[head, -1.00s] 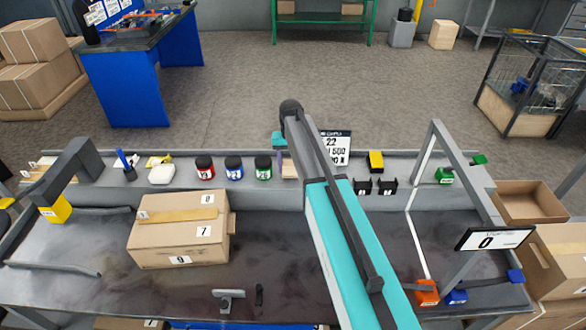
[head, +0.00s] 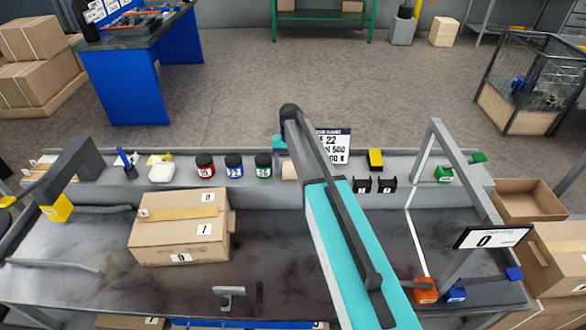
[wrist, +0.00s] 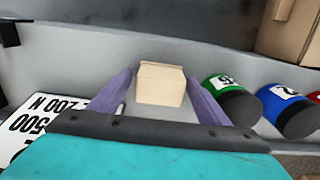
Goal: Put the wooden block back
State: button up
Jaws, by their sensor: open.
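The wooden block (wrist: 160,84) is pale and stands on the grey ledge (wrist: 110,50) in the wrist view. In the head view the block (head: 289,170) shows partly, beside the arm. My gripper (wrist: 160,88) is open, with a purple finger on each side of the block. Gaps show between the fingers and the block, so it is not gripped. In the head view the fingers are mostly hidden behind my arm.
A green-labelled jar (wrist: 228,98) stands close beside the right finger, with a blue one (wrist: 288,108) beyond. A white sign (wrist: 42,122) is at the left. A cardboard box (head: 180,228) sits on the bench, left of my arm.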

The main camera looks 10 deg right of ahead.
aim_at(291, 165)
jog(key=shift+r, duration=0.1)
notch_tip(291, 165, up, 12)
jog(key=b, duration=0.3)
dwell(0.7)
dwell(0.5)
jog(key=shift+r, duration=0.1)
